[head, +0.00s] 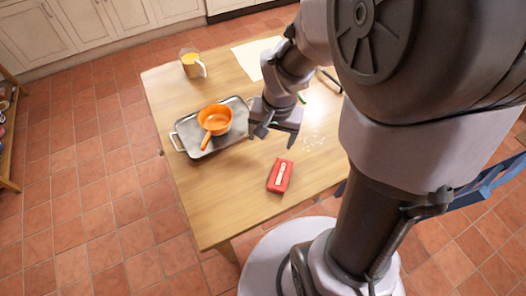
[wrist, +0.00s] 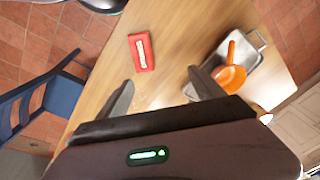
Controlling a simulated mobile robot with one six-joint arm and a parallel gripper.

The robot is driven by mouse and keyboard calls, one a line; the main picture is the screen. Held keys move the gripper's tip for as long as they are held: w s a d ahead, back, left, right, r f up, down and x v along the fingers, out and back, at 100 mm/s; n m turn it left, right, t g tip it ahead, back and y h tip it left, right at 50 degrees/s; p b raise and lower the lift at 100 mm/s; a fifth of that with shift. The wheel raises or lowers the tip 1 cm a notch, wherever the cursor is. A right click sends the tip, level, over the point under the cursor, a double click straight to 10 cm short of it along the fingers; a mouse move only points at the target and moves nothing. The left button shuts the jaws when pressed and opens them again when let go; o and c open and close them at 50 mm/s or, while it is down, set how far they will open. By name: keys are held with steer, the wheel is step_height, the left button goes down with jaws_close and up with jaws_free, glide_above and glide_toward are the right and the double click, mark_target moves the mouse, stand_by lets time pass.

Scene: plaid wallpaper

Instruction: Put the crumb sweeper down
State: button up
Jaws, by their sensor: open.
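The crumb sweeper, a red block with a white strip on top (head: 280,175), lies flat on the wooden table (head: 225,215) near its front edge. It also shows in the wrist view (wrist: 141,52), ahead of the fingers and towards the left. My gripper (head: 277,136) is open and empty above the table, behind the sweeper in the head view and apart from it. In the wrist view its two fingers (wrist: 163,90) are spread with bare table between them.
A grey metal tray (head: 185,136) holding an orange pan (head: 214,119) stands left of my gripper. A mug with yellow contents (head: 192,65) stands at the back left. Pale crumbs (head: 315,142) lie to the right. A blue chair (wrist: 45,98) stands beside the table. The front left tabletop is clear.

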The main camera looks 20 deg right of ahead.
steer(key=s+a+r+n+t+y, duration=0.1)
steer(key=s+a+r+t, duration=0.1)
steer(key=s+a+r, duration=0.3)
steer(key=s+a+r+n+t+y, duration=0.1)
steer(key=s+a+r, duration=0.4)
steer(key=r, duration=0.5)
steer(key=shift+s+a+r+n+t, duration=0.3)
steer(key=shift+s+n+t, duration=0.25)
steer(key=shift+s, duration=0.25)
step_height(320, 180, down, 2)
steer(key=shift+b, duration=1)
steer(key=shift+o, duration=0.4)
